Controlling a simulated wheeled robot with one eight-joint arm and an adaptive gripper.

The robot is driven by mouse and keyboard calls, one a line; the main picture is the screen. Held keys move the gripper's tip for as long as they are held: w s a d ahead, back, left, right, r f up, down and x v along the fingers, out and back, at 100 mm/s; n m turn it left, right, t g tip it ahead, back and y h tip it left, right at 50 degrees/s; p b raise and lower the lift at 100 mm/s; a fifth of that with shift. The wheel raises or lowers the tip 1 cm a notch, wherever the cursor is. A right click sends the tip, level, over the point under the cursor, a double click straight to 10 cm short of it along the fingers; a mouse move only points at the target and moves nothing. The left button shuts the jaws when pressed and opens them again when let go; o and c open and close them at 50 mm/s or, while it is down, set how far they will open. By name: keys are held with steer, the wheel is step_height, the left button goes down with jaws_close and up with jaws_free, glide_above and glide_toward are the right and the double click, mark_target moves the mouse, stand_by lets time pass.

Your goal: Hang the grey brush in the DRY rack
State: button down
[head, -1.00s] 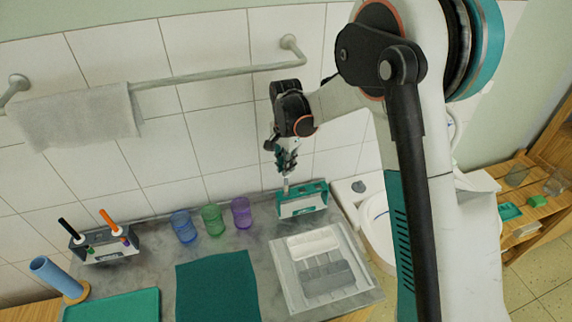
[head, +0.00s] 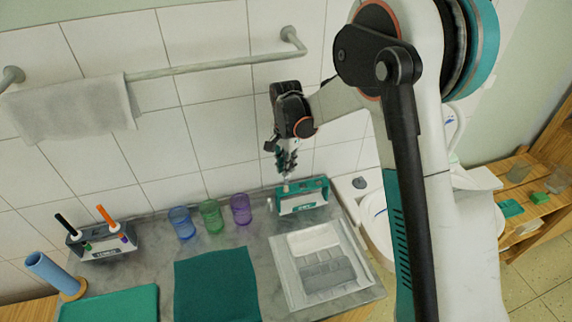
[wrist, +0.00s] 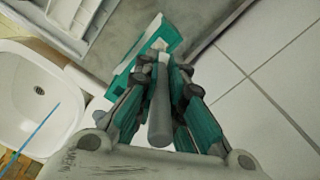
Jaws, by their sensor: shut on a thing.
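The grey brush stands upright in my gripper (head: 287,163); its thick grey handle (wrist: 158,118) points towards the wrist camera. My gripper (wrist: 158,72) is shut on it. A teal and white rack (head: 303,204) stands against the tiled wall at the back right of the counter, directly below my gripper. The rack also shows beyond the fingers in the wrist view (wrist: 168,42). Its label is too small to read for certain. The brush's lower end is at the rack's top edge; I cannot tell whether it sits in a slot.
A second rack (head: 100,246) at left holds a black and an orange brush. Blue, purple and green cups (head: 211,217) stand left of the teal rack. A tray (head: 292,286) lies in front of it, a white basin (wrist: 38,98) beside it. A towel (head: 75,107) hangs above.

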mark_target(286, 184)
steer(key=shift+f+b, duration=1)
steer(key=shift+f, duration=0.6)
steer(key=shift+f+b, duration=1.6)
steer(key=shift+f, duration=0.3)
steer(key=c, duration=1.6)
jaws_free()
steer(key=o, duration=0.6)
steer(key=shift+c, duration=0.2)
steer(key=shift+r, duration=0.1)
